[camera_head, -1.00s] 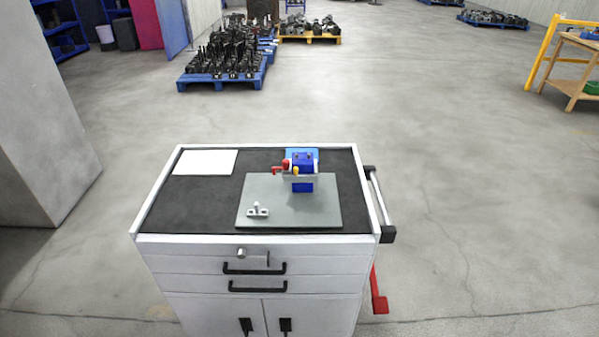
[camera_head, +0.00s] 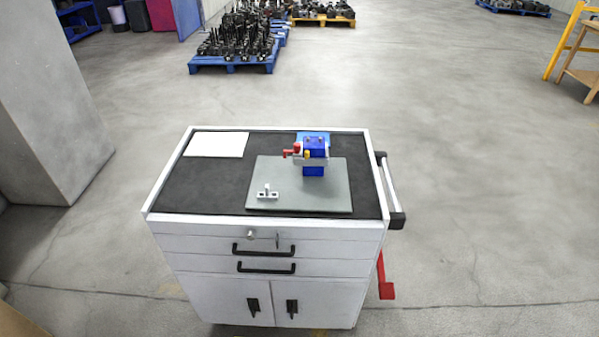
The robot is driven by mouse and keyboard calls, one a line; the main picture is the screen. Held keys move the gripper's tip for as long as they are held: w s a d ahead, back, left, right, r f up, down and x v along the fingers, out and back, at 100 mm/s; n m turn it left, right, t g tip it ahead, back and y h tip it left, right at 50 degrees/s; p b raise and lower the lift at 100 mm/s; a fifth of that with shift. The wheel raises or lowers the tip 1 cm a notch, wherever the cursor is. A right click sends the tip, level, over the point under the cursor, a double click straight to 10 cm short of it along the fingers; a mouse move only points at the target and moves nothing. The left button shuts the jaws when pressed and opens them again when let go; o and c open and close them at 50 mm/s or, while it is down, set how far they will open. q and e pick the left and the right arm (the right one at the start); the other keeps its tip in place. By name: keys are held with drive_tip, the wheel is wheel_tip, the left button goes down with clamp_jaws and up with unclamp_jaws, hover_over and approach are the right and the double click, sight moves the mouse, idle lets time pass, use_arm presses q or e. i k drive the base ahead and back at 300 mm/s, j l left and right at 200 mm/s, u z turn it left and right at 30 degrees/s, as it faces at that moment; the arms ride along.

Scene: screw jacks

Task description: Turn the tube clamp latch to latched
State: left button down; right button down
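A blue block-like device (camera_head: 314,147) with a grey band stands on a grey plate (camera_head: 325,197) on top of the cart. A red handle (camera_head: 291,151) sticks out from its left side, and a small yellow part (camera_head: 307,154) sits beside it. A small metal bracket-like piece with an upright stub (camera_head: 267,193) is at the plate's front left. Which of these is the tube clamp latch, and its position, I cannot tell at this size. Neither of my grippers is in view.
The white drawer cart (camera_head: 266,231) has a dark top, a white sheet (camera_head: 216,144) at its back left and a side handle (camera_head: 392,190) on the right. A grey pillar (camera_head: 50,100) stands at left. Loaded pallets (camera_head: 235,64) are behind. Open floor surrounds the cart.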

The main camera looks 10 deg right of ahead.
sight(297, 145)
drive_tip(key=i+j+z, duration=0.1)
drive_tip(key=i, duration=0.45)
drive_tip(key=i+j, duration=0.15)
drive_tip(key=i, duration=0.4)
drive_tip(key=z, duration=0.05)
